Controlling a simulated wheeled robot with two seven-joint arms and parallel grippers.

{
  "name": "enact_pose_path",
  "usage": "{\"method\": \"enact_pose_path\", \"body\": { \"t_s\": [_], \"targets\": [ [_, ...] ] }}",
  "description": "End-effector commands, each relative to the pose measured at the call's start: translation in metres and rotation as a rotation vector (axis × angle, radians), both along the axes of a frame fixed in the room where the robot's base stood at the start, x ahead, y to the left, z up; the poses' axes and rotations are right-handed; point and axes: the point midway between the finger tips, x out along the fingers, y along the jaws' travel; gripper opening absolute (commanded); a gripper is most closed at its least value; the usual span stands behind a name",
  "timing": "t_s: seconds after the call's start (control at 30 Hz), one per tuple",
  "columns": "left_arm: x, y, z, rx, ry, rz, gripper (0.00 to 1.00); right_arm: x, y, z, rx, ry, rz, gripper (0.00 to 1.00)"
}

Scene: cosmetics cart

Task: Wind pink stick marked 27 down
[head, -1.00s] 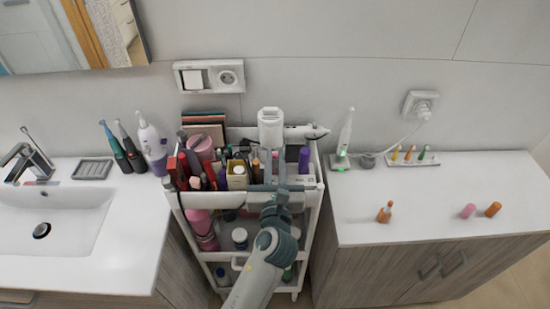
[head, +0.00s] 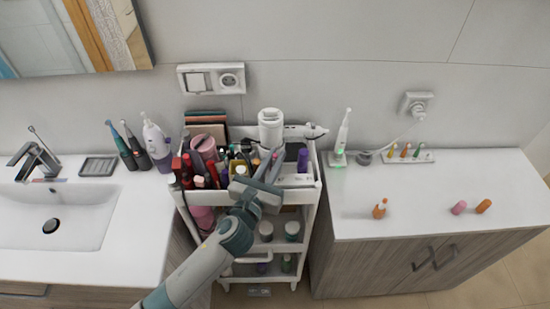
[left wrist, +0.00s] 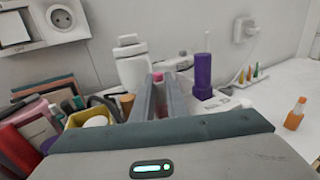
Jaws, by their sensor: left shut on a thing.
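My left gripper (head: 272,164) reaches over the top tray of the white cart (head: 312,200). In the left wrist view its two fingers (left wrist: 163,92) are close together, shut on a slim pink stick (left wrist: 163,101) that is mostly hidden between them. A pink end shows by the fingertips in the head view, but the marking 27 cannot be read. Whether the stick touches the tray cannot be told. My right gripper is not in view.
The tray is crowded with cosmetics, including a yellow box (left wrist: 90,118) left of the gripper. A white bottle-like device (head: 271,127) stands behind it. The right counter (head: 420,195) holds an orange bottle (head: 380,208) and pink and orange pieces, with clear room between.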

Motion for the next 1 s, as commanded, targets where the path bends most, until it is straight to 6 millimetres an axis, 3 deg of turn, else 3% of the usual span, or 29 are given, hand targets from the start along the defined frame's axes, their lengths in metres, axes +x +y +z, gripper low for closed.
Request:
{"method": "enact_pose_path", "body": {
  "t_s": [0.2,0.23,0.27,1.0],
  "targets": [
    [0.0001,0.0,0.0004,0.0,-0.001,0.001,0.0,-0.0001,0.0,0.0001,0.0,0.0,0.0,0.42],
    [0.0001,0.0,0.0004,-0.001,-0.001,0.001,0.2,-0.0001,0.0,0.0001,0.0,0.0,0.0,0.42],
    [0.0001,0.0,0.0004,0.0,-0.001,0.001,0.22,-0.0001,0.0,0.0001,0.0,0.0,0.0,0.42],
    [-0.0001,-0.002,0.0,-0.006,-0.001,0.116,0.22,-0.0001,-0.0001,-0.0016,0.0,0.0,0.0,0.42]
  ]
}}
